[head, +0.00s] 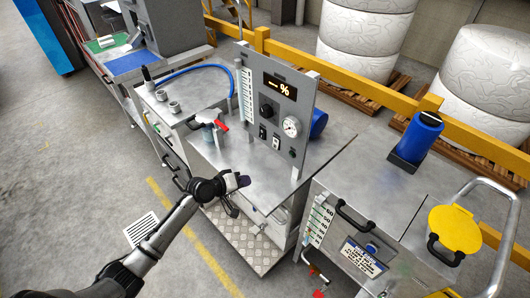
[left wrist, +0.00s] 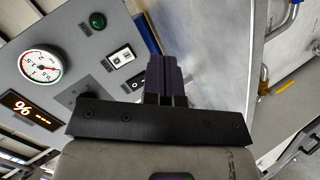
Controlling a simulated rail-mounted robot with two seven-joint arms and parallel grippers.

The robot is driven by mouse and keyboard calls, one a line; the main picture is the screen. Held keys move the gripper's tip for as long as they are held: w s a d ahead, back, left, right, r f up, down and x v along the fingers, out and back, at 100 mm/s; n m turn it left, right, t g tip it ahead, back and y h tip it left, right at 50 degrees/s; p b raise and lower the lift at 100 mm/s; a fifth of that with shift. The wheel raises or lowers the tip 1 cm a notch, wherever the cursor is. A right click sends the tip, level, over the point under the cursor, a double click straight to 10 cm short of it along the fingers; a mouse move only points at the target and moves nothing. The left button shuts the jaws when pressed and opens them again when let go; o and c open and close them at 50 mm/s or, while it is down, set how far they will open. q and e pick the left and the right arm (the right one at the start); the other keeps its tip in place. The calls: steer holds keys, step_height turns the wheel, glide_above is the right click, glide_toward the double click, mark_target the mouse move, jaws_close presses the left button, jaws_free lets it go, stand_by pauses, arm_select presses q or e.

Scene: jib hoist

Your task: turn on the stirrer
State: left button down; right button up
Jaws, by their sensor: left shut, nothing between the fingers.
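A grey upright control panel (head: 275,110) stands on the steel bench. It carries a display with a dash and a % sign (head: 280,86), a black knob (head: 267,111), two small rocker switches (head: 262,131) (head: 276,141), a round gauge (head: 291,127) and a green lamp (left wrist: 98,18). The switch labels are too small to read. My left gripper (head: 243,181) is shut and empty, in front of and below the panel, apart from it. In the left wrist view its fingers (left wrist: 168,78) are together beside the switches (left wrist: 122,56). My right gripper is not in view.
A red-handled valve (head: 218,125) stands on the bench left of the panel. A tank with a blue cylinder (head: 418,138), yellow lid (head: 455,228) and metal rail is at right. A yellow barrier (head: 350,82) runs behind. The bench top before the panel is mostly clear.

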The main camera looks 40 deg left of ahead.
mark_target(274, 148)
arm_select(q)
steer(key=a+r+n+t, duration=0.1)
steer(key=n, duration=0.1)
steer(key=w+a+r+n+t+y, duration=0.1)
steer(key=n, duration=0.2)
steer(key=r+n+t, duration=0.1)
steer(key=n+t, duration=0.1)
steer(key=n, duration=0.1)
steer(key=shift+w+a+r+y, duration=0.4)
steer(key=w+b, duration=0.1)
steer(key=w, duration=0.3)
steer(key=w+d+f+b, duration=0.1)
steer(key=w, duration=0.4)
steer(key=w+b, duration=0.1)
steer(key=w, duration=0.3)
steer(key=shift+w+d+f+b, duration=0.2)
steer(key=shift+w+f+b, duration=0.15)
steer(key=shift+w+f, duration=0.05)
